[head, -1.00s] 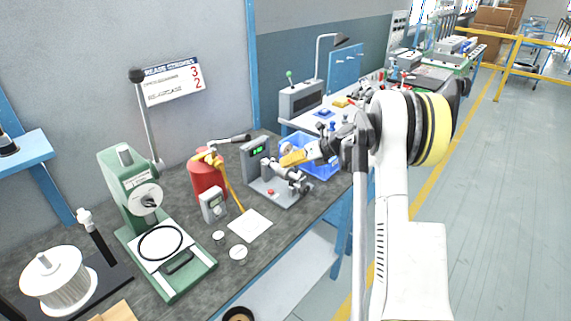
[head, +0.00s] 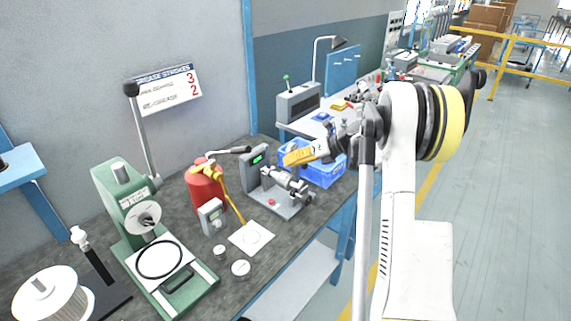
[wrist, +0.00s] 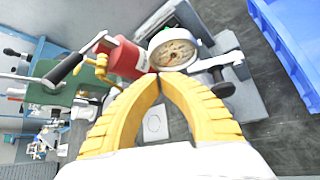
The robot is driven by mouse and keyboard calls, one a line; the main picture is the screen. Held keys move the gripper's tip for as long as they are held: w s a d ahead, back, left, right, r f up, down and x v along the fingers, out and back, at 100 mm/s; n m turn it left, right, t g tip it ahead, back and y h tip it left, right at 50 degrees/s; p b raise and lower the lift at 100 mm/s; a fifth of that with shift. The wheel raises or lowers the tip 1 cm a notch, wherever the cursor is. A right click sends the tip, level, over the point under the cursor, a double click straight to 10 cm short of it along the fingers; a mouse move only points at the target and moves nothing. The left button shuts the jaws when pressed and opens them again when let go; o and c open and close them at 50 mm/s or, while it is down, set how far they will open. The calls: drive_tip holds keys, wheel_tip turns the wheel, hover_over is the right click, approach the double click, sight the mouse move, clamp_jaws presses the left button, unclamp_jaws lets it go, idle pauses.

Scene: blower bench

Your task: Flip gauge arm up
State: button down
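The gauge fixture stands on the dark bench, with a grey base (head: 283,207), a grey upright with a green display (head: 254,168) and a metal arm (head: 287,182) lying low across it. My gripper (head: 287,159) has yellow fingers and is above and behind the metal arm in the head view. In the wrist view its fingertips (wrist: 169,78) come together, with nothing visible between them. Contact with the gauge cannot be told.
A blue bin (head: 322,170) stands right behind the fixture. A red cylinder with a yellow handle (head: 205,183) and a small grey meter (head: 211,215) stand left of it. A green press (head: 135,215) is further left. Loose round parts lie near the bench's front edge.

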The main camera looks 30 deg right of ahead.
sight(295, 146)
drive_tip(key=d+r, duration=0.1)
drive_tip(key=d+r+p, duration=0.1)
drive_tip(key=r, duration=0.1)
drive_tip(key=shift+w, duration=0.35)
drive_tip(key=d, duration=0.1)
drive_tip(key=w+d+r+y+p, duration=0.1)
drive_tip(key=d, duration=0.1)
drive_tip(key=shift+r+m, duration=0.2)
drive_tip(key=shift+m, duration=0.2)
drive_tip(key=shift+w+d+r, duration=0.1)
drive_tip(key=shift+d+r, duration=0.1)
drive_tip(key=shift+d, duration=0.05)
drive_tip(key=shift+m+y, duration=0.8)
drive_tip(key=shift+y, duration=0.1)
drive_tip(key=shift+w+d, duration=0.3)
drive_tip(key=shift+d, duration=0.6)
drive_tip(key=shift+w+d, duration=0.3)
drive_tip(key=shift+d, duration=0.55)
drive_tip(key=shift+w+d, duration=0.3)
drive_tip(key=shift+d, duration=0.6)
drive_tip(key=shift+d, duration=0.1)
